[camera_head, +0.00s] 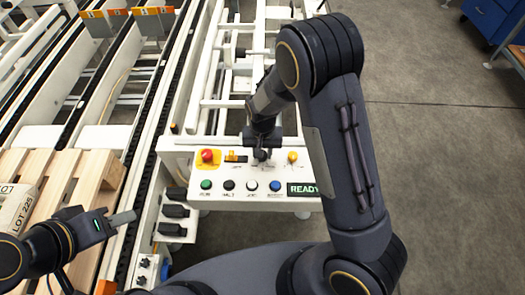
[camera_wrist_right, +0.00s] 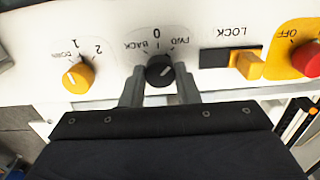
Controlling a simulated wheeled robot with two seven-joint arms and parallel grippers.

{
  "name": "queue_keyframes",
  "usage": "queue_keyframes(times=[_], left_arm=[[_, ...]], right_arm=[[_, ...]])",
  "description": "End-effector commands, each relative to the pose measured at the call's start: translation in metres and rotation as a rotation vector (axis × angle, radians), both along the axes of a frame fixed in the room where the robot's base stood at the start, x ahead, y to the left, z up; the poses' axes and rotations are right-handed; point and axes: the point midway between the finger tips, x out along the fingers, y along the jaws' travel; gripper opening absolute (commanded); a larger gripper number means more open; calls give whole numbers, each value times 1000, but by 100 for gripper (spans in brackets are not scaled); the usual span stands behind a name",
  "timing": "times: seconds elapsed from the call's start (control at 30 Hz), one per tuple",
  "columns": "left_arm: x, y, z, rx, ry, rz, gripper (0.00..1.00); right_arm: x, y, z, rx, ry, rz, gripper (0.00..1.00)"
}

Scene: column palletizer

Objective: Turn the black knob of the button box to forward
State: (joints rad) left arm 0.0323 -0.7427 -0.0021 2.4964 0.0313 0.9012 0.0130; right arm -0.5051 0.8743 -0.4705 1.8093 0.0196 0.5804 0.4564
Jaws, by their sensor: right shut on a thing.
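The button box (camera_head: 222,173) is a white panel at the middle of the head view. Its black knob (camera_wrist_right: 159,70) shows in the right wrist view, upside down, with the marks BACK, 0 and FWD around it. My right gripper (camera_wrist_right: 159,88) has one finger on each side of the knob and is shut on it. I cannot clearly tell which mark the knob points to. In the head view my right gripper (camera_head: 262,152) hides most of the knob. My left gripper (camera_head: 124,217) is at the lower left, away from the box; its jaw gap is not clear.
Beside the knob are a yellow knob (camera_wrist_right: 78,77), a yellow LOCK switch (camera_wrist_right: 246,65) and a red stop button (camera_head: 207,156). Several push buttons and a READY display (camera_head: 303,189) line the lower panel.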

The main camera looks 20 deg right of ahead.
Motion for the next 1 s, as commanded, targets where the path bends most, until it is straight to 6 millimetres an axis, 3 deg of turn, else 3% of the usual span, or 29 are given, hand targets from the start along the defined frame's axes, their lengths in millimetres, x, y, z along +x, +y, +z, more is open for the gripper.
queue_keyframes(times=[0.13, 0.17, 0.33, 0.67, 1.0], left_arm=[[0, 0, 0, 0, 0, 0, 36], [0, 0, 0, 0, 0, 0, 36], [0, 0, 0, 0, 0, 0, 36], [0, 0, 0, 0, 0, 0, 36], [0, 0, -2, 0, 0, 0, 36]], right_arm=[[0, 0, 0, 1, 0, -3, 6], [0, 0, 0, 1, 0, -3, 30], [0, 0, 0, 1, 0, -2, 50], [1, 0, 5, 1, -3, 0, 50], [1, 1, 58, 2, -6, 0, 50]])
